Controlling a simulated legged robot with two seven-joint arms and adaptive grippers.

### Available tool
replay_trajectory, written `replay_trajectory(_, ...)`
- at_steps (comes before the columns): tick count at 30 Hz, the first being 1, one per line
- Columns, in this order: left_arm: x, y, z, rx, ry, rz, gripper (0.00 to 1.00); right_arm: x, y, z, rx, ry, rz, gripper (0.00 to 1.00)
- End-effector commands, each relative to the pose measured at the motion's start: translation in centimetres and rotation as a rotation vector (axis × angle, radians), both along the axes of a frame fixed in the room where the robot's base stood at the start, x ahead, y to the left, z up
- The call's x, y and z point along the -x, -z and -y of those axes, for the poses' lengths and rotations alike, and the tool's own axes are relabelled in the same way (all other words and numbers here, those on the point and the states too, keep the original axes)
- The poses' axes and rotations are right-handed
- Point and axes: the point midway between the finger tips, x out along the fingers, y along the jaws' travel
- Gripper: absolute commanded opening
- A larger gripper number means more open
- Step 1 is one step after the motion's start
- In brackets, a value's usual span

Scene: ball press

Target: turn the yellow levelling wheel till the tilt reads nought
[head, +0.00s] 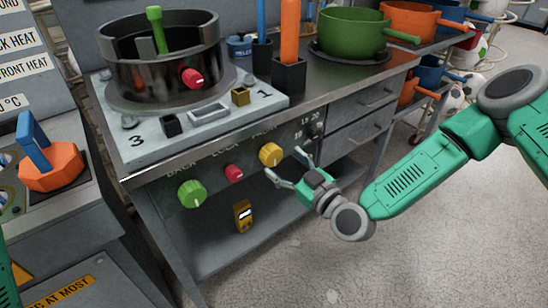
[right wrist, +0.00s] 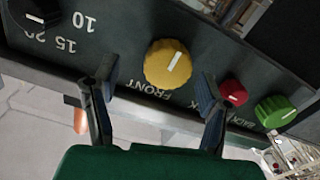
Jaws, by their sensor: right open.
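The yellow wheel (head: 270,154) is on the front panel of the bench, right of a red knob and a green knob. It has a pale mark on its face. In the right wrist view the yellow wheel (right wrist: 167,64) lies ahead, between and beyond the fingertips, above the word FRONT. My right gripper (head: 284,163) is open and empty just in front of it; I cannot tell whether a finger touches it. A small yellow device (head: 243,215) with a pale display sits below the panel; its reading is too small to tell. My left gripper is out of view.
The red knob (head: 234,172) and green knob (head: 192,193) are left of the wheel. A grey plate (head: 150,146) with a dark round pan (head: 160,65) stands on the bench above. Drawers (head: 365,97) are at right; open floor lies in front.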

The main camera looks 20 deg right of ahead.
Motion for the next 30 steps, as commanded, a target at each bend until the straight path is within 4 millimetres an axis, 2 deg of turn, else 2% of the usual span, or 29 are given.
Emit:
replay_trajectory(3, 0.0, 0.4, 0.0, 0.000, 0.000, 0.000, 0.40, -1.7, 0.0, -1.2, 0.004, -0.002, 0.001, 0.66)
replay_trajectory(9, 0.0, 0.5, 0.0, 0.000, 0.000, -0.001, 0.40, -3.4, -0.3, -2.3, 0.011, -0.001, 0.003, 0.66)
replay_trajectory(18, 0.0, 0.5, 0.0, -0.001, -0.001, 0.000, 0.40, -3.5, -0.3, -1.6, 0.001, 0.001, 0.002, 0.66)
replay_trajectory(19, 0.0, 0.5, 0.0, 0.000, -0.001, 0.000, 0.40, -3.5, -0.2, -1.5, 0.001, 0.001, 0.001, 0.59)
replay_trajectory(21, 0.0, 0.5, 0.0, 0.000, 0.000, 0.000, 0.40, -3.5, -0.2, -1.4, -0.001, 0.001, 0.001, 0.35)
replay_trajectory(22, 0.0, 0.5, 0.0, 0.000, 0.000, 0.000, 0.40, -3.5, -0.1, -1.3, 0.000, 0.002, 0.001, 0.28)
replay_trajectory(30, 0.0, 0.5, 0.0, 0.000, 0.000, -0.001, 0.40, -3.8, -0.2, -1.3, 0.005, 0.011, 0.002, 0.16)
